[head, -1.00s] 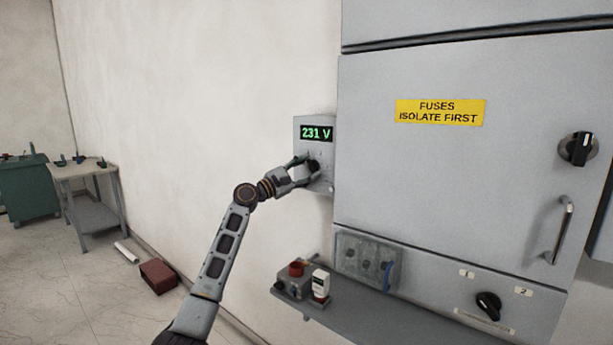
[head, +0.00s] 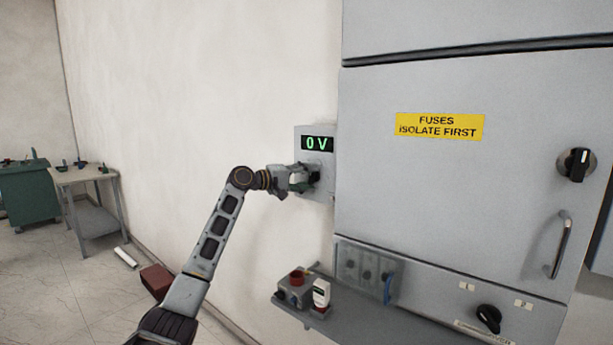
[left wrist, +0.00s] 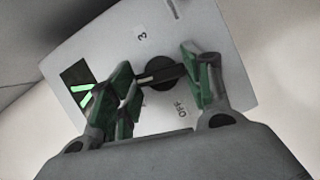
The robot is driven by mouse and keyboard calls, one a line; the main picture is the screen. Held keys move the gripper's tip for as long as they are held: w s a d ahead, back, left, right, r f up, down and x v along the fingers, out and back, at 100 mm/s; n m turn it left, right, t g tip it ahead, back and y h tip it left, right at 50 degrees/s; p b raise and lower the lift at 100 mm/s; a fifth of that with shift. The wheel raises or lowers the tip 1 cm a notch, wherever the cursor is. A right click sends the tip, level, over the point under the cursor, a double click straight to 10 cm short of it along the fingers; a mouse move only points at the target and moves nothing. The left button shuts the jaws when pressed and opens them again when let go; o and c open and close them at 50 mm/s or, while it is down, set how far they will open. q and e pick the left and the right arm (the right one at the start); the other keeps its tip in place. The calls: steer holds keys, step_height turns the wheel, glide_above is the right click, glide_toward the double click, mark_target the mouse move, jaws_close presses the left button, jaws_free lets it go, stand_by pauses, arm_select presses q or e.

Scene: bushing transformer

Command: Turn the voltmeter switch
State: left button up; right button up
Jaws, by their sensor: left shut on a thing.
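The voltmeter is a pale grey wall box (head: 327,187) with a green display (head: 317,143) reading 0 V, left of the big cabinet. Its black switch knob (head: 315,173) is partly hidden by my left gripper (head: 308,178). In the left wrist view the round knob (left wrist: 164,73) sits between the green-padded fingers of my left gripper (left wrist: 165,80), which is shut on it. A white line on the knob's bar points toward the display side. Labels "3" and "OFF" show on the voltmeter face (left wrist: 200,45). My right gripper is out of view.
The grey cabinet (head: 450,190) with a yellow fuse sign (head: 440,125) stands right of the voltmeter. Below is a shelf (head: 360,320) with a small box (head: 294,290) on it. A table (head: 90,177) and green cabinet (head: 28,195) stand far left.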

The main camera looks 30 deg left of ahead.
arm_select(q)
steer(key=shift+m+g+y+p, duration=0.3)
steer(key=shift+m+p, duration=0.25)
steer(key=shift+m, duration=0.35)
steer(key=shift+d+m, duration=0.1)
steer(key=shift+m, duration=0.4)
steer(key=o, duration=1)
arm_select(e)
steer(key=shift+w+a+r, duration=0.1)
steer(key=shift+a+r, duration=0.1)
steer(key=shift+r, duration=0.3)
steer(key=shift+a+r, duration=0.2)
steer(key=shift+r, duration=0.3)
arm_select(q)
steer(key=shift+r, duration=0.1)
steer(key=shift+v, duration=6)
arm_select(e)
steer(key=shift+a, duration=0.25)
arm_select(q)
steer(key=shift+r, duration=0.1)
